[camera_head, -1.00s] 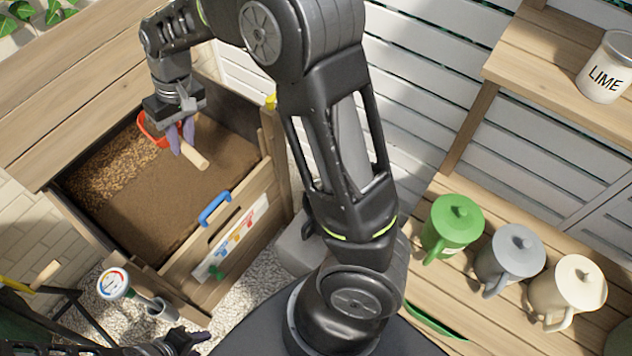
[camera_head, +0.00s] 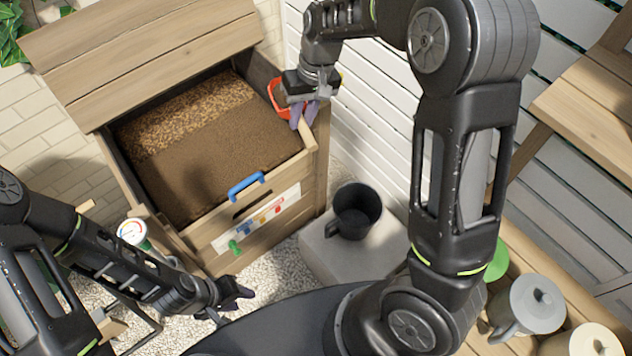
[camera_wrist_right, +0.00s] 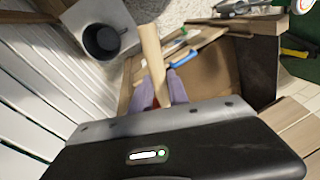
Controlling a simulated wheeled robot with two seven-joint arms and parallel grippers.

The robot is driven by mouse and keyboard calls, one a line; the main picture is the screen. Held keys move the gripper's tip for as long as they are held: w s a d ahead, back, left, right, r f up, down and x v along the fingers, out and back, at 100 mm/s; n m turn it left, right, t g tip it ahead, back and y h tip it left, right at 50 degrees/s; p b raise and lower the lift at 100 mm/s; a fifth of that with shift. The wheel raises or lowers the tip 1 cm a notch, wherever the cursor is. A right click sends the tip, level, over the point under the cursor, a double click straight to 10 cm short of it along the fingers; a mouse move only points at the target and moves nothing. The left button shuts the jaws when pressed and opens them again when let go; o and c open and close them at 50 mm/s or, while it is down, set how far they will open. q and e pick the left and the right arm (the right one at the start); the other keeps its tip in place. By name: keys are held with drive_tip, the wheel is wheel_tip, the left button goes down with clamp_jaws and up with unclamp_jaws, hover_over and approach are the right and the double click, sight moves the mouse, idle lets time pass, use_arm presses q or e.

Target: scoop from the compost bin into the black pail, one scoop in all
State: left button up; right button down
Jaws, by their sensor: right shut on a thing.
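The compost bin (camera_head: 262,222) is an open wooden box with brown compost (camera_head: 215,150) and a coarser, lighter strip at the back. My right gripper (camera_head: 303,118) is shut on the scoop (camera_head: 275,100), a red scoop with a wooden handle. It holds the scoop over the bin's right rear edge. The handle (camera_wrist_right: 152,60) shows in the right wrist view; the scoop's load cannot be told. The black pail (camera_head: 345,225) stands upright and apart, right of the bin; it also shows in the wrist view (camera_wrist_right: 102,42). My left gripper (camera_head: 238,292) hangs in front of the bin, its jaw opening unclear.
The pail stands on a pale grey block (camera_head: 325,255). A blue handle (camera_head: 246,184) sits on the bin's front. A wooden bench with lidded green, grey and cream jugs (camera_head: 535,305) is at the lower right. A round gauge (camera_head: 131,231) is left of the bin.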

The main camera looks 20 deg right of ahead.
wheel_tip(320, 180, down, 26)
drive_tip(key=s+d+m+t+h+b, duration=0.1)
drive_tip(key=m+b, duration=0.1)
drive_tip(key=m, duration=0.6)
drive_tip(key=w+d+f+m+h, duration=0.1)
drive_tip(key=w+f+m, duration=0.1)
drive_tip(key=f+m, duration=0.3)
drive_tip(key=w+d+f+m+h, duration=0.2)
drive_tip(key=f+m, duration=0.4)
drive_tip(key=m, duration=0.5)
drive_tip(key=shift+w+d+f+m+b, duration=0.3)
drive_tip(key=shift+w+b, duration=0.15)
drive_tip(key=shift+w, duration=0.25)
drive_tip(key=shift+r, duration=0.1)
